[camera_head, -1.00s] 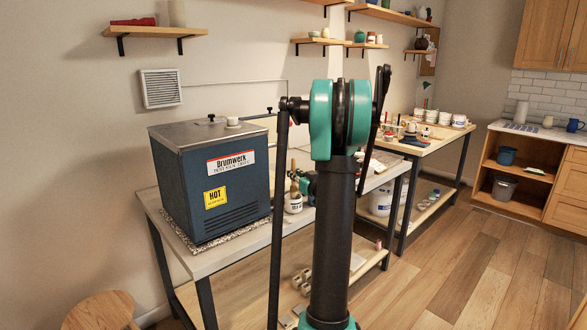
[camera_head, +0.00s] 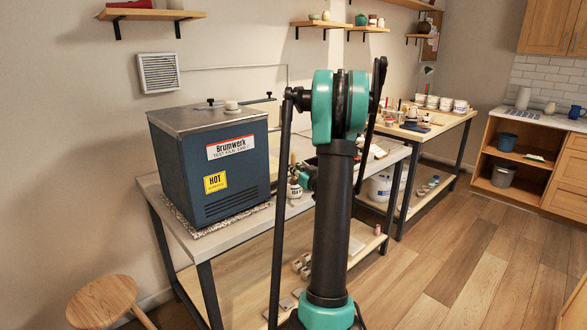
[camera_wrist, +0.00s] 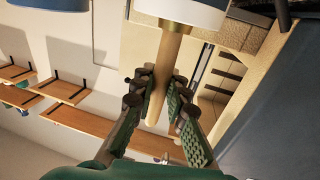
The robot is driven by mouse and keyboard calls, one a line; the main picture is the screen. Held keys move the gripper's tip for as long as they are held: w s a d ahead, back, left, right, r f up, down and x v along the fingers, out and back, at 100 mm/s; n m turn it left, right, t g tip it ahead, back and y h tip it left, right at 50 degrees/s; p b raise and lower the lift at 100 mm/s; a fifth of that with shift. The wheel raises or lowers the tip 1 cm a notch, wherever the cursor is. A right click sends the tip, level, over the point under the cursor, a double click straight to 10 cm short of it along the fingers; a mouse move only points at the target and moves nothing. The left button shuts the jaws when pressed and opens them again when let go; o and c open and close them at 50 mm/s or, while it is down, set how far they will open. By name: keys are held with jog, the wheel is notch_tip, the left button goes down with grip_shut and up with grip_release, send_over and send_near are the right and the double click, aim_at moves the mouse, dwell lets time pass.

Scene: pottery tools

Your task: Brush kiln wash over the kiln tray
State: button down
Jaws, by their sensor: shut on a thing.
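My gripper (camera_wrist: 160,84) is shut on a pale wooden handle (camera_wrist: 173,52), likely the brush's, in the wrist view. The handle runs up to a white, blue-edged shape (camera_wrist: 185,12); I cannot tell whether this is part of the brush or a jar behind it. In the head view a small white jar (camera_head: 294,190) with a dark label stands on the near bench (camera_head: 230,241), beside the kiln. My gripper is near it, mostly hidden behind my arm. No bristles show. I cannot pick out the kiln tray with certainty.
A blue kiln (camera_head: 216,185) with a yellow HOT label stands on the left of the bench. Wall shelves (camera_head: 152,14) hang above. A second bench (camera_head: 425,138) with pots is behind, right. A stool (camera_head: 101,300) stands front left. The floor at right is clear.

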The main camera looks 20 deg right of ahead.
jog(key=shift+r, duration=4.5)
